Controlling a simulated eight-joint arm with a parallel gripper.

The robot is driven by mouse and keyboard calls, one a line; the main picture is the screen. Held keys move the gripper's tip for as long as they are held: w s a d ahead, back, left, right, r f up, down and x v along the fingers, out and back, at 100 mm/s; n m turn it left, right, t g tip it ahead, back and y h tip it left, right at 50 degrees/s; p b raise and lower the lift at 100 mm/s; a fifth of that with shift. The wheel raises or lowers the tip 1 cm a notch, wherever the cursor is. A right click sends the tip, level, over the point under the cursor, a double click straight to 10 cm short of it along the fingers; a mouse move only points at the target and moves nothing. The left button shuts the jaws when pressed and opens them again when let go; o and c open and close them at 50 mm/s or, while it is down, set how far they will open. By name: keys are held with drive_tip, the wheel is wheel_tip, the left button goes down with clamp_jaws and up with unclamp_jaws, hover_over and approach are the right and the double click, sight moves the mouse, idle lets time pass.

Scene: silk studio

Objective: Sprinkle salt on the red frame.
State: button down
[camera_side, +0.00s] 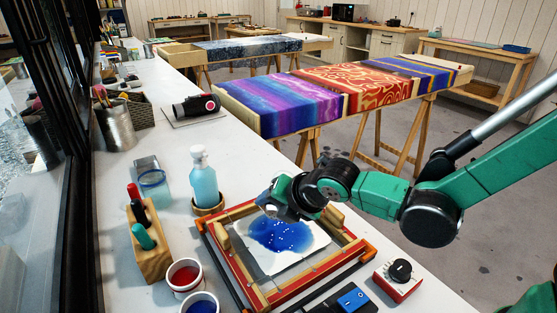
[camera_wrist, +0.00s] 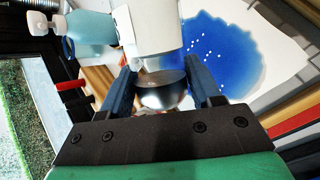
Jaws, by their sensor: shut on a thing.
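The red frame (camera_side: 337,264) lies on the white table with white silk (camera_side: 300,262) stretched inside it. A large blue dye patch (camera_side: 275,236) covers much of the silk, and small white grains dot it. In the wrist view the blue patch (camera_wrist: 228,50) also shows scattered white grains. My gripper (camera_side: 292,205) is above the frame's far part. In the wrist view my gripper (camera_wrist: 163,88) is shut on a white shaker (camera_wrist: 148,28) with a rounded metal end (camera_wrist: 165,96). The shaker looks tilted; its holed end cannot be made out.
A wooden block with pens (camera_side: 151,252), a red cup (camera_side: 186,276) and a blue cup (camera_side: 201,304) stand to the left. A red device (camera_side: 398,279) and a dark device (camera_side: 345,301) sit at the front right.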

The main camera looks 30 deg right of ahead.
idle(0.3)
drive_tip(key=shift+w+d, duration=0.15)
drive_tip(key=shift+w, duration=1)
drive_tip(key=shift+w+d, duration=0.1)
drive_tip(key=shift+w, duration=1.05)
drive_tip(key=shift+f, duration=0.1)
